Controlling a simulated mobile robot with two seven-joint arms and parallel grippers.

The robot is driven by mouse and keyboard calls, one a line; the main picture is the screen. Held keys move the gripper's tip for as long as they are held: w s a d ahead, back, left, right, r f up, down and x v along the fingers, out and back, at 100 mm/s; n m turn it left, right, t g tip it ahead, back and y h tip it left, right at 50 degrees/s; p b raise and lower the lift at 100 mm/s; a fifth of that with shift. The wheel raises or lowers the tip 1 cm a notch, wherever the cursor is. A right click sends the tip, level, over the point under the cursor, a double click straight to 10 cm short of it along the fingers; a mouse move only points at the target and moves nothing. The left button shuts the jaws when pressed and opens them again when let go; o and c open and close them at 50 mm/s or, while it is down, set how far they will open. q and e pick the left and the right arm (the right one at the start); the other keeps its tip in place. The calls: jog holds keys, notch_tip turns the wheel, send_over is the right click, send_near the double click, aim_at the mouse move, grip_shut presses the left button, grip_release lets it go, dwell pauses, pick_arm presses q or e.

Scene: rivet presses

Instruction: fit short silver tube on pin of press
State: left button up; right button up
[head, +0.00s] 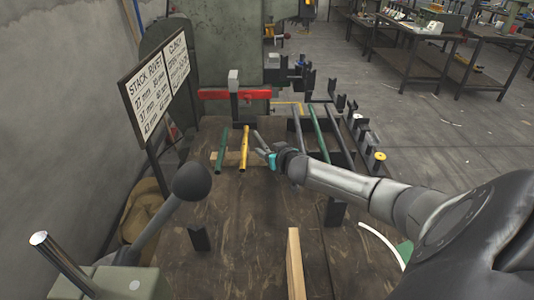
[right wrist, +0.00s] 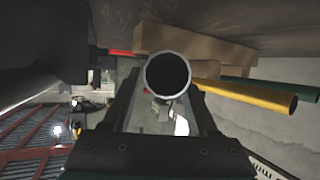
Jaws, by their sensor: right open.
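My right gripper (head: 265,150) is open in the head view, just right of the yellow tube, low over the wooden bench. A short grey-silver tube (head: 259,137) appears at its fingertips. In the right wrist view the tube (right wrist: 168,76) shows nearly end-on, its round open end between the two spread fingers (right wrist: 165,110). I cannot tell whether the fingers touch it. A press with a red bar (head: 235,94) stands at the back of the bench. I cannot clearly make out its pin. My left gripper is not in view.
A green tube (head: 222,146) and a yellow tube (head: 244,149) lie left of the gripper, near a wooden block (right wrist: 190,45). A rack on the right holds longer tubes (head: 319,133). A black-knobbed lever (head: 191,182) and wooden bar (head: 296,265) are nearer.

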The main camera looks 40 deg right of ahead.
jog(key=shift+b+x, duration=0.3)
jog(key=shift+x, duration=0.55)
jog(key=shift+w+d+f, duration=0.15)
jog(key=shift+w+d, duration=0.1)
jog(key=shift+w, duration=0.25)
jog(key=c, duration=0.6)
jog(key=shift+c, duration=1.4)
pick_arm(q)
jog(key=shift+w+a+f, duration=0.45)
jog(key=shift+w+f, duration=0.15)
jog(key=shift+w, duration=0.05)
pick_arm(e)
grip_shut()
